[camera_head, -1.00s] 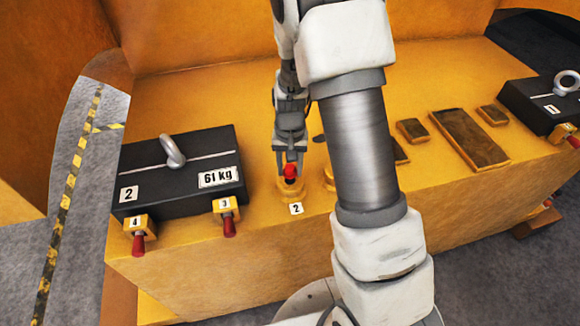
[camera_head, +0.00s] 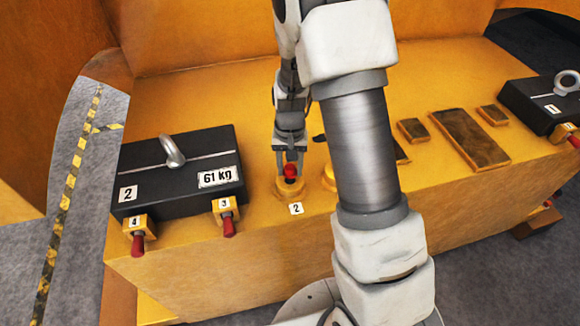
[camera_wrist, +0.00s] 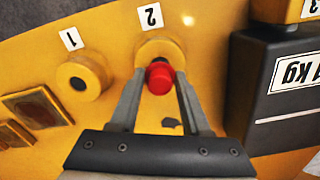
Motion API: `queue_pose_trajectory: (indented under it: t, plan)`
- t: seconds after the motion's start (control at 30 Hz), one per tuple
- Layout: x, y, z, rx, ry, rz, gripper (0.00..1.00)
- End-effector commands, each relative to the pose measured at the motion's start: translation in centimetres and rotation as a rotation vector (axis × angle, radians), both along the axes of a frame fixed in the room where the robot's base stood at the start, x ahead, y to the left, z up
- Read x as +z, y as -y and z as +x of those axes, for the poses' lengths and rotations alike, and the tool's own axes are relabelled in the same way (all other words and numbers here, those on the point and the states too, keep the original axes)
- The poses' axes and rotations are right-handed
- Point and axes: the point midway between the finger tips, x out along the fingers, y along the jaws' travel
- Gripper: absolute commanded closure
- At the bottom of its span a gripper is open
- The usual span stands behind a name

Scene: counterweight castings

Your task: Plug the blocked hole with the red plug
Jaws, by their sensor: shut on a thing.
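The red plug (camera_head: 290,170) stands at the round yellow boss (camera_head: 288,190) labelled 2, with a dark part below its red head. My gripper (camera_head: 290,168) is shut on the plug from behind. In the wrist view the red plug (camera_wrist: 159,77) is between the two fingertips (camera_wrist: 160,80), over the boss (camera_wrist: 150,50) labelled 2. The plug covers that boss's hole, and I cannot tell how deep it sits. The boss labelled 1 (camera_wrist: 78,80) has an open dark hole; in the head view it is partly hidden by my arm.
A black 61 kg counterweight (camera_head: 180,175) with a lifting eye stands left of boss 2, with red-handled pins at its front. Dark rectangular pads (camera_head: 468,138) lie to the right. Another black weight (camera_head: 540,105) is at the far right.

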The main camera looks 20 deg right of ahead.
Motion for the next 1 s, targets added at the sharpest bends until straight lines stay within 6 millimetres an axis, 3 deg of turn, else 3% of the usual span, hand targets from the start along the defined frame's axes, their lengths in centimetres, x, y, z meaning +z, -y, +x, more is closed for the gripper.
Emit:
queue_pose_trajectory:
  t: [1.0]
  plan:
    - [-2.5,0.0,0.0,-0.001,0.000,0.000,1.00]
